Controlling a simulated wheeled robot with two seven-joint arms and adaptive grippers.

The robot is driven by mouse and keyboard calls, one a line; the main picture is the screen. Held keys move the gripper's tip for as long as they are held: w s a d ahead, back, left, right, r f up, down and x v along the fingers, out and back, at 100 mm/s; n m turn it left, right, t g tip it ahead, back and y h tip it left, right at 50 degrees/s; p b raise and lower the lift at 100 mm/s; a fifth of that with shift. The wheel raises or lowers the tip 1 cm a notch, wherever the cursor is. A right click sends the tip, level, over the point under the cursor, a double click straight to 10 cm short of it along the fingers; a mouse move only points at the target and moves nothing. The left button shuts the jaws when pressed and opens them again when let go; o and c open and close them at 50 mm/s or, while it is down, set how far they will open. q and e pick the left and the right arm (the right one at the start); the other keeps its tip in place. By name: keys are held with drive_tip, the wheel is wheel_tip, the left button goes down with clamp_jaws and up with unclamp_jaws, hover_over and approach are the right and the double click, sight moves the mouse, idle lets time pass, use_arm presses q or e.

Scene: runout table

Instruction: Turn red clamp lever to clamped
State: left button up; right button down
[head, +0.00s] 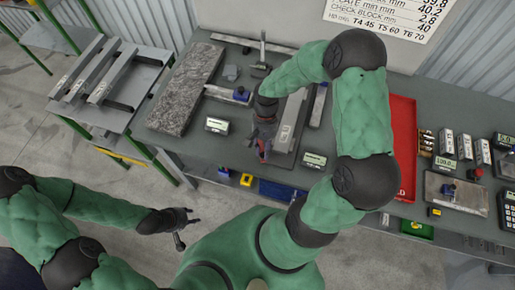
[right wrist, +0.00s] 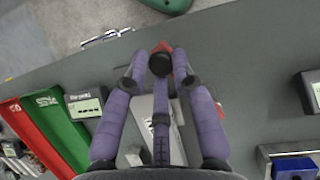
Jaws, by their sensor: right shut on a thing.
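The red clamp lever (right wrist: 180,62) shows in the right wrist view as a small red part among my right gripper's fingertips. Most of it is hidden by the fingers. In the head view my right gripper (head: 263,138) reaches down over the bench, at the near left end of a grey metal fixture (head: 287,130). The lever's angle cannot be made out. My left gripper (head: 184,220) is empty, with its fingers apart, in front of the bench and clear of it.
A granite slab (head: 187,88) lies left on the bench (head: 235,145). Small displays (head: 217,125) stand near the fixture, another (head: 314,160) at its right. A red tray (head: 403,135) lies further right. A side table (head: 130,85) with metal bars stands left.

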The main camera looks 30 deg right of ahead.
drive_tip(key=d+n+h, duration=0.1)
drive_tip(key=d+n, duration=0.1)
drive_tip(key=n, duration=0.1)
drive_tip(key=d+n+h, duration=0.1)
drive_tip(key=d+n, duration=0.2)
drive_tip(key=d+n+h, duration=0.1)
drive_tip(key=d+n, duration=0.1)
drive_tip(key=n, duration=0.1)
drive_tip(key=shift+d+n+g+h+b, duration=0.2)
drive_tip(key=shift+n+g+h+b, duration=0.1)
drive_tip(key=shift+n+h+b, duration=0.1)
drive_tip(key=shift+w+d+n+h, duration=0.25)
drive_tip(key=shift+w+d+n, duration=0.15)
drive_tip(key=shift+n, duration=0.3)
drive_tip(key=shift+w+d+n+h, duration=0.25)
drive_tip(key=shift+d+n, duration=0.25)
drive_tip(key=shift+n, duration=0.2)
drive_tip(key=c, duration=1.1)
unclamp_jaws()
drive_tip(key=shift+d, duration=0.1)
drive_tip(key=shift+o, duration=0.2)
